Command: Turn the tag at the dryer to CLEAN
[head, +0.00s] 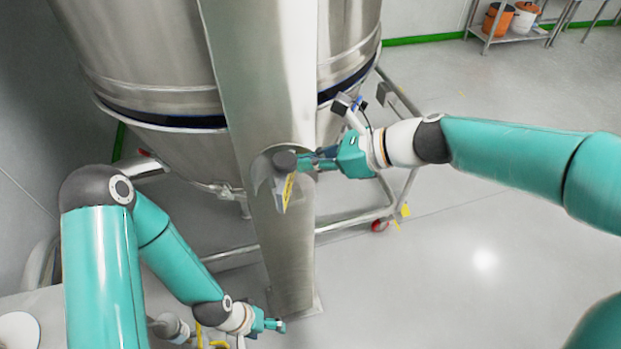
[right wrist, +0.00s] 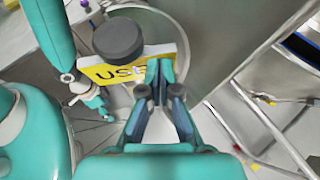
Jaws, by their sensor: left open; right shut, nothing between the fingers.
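The tag is a small yellow and white plate on the dryer's steel column (head: 265,60). In the head view the tag (head: 287,190) is seen nearly edge-on, below a dark round knob (head: 285,160). In the right wrist view the tag (right wrist: 108,74) shows the letters "USE", partly hidden by the dark knob (right wrist: 118,40). My right gripper (head: 306,162) is shut and empty, its fingertips (right wrist: 159,72) at the right edge of the tag; I cannot tell whether they touch. My left gripper (head: 277,325) is open and empty, low near the column's foot.
The steel dryer vessel (head: 150,60) stands behind the column. A tubular frame (head: 345,222) with a red caster (head: 380,225) runs around its base. Open grey floor (head: 500,190) lies to the right. A rack at the back holds an orange bucket (head: 497,19).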

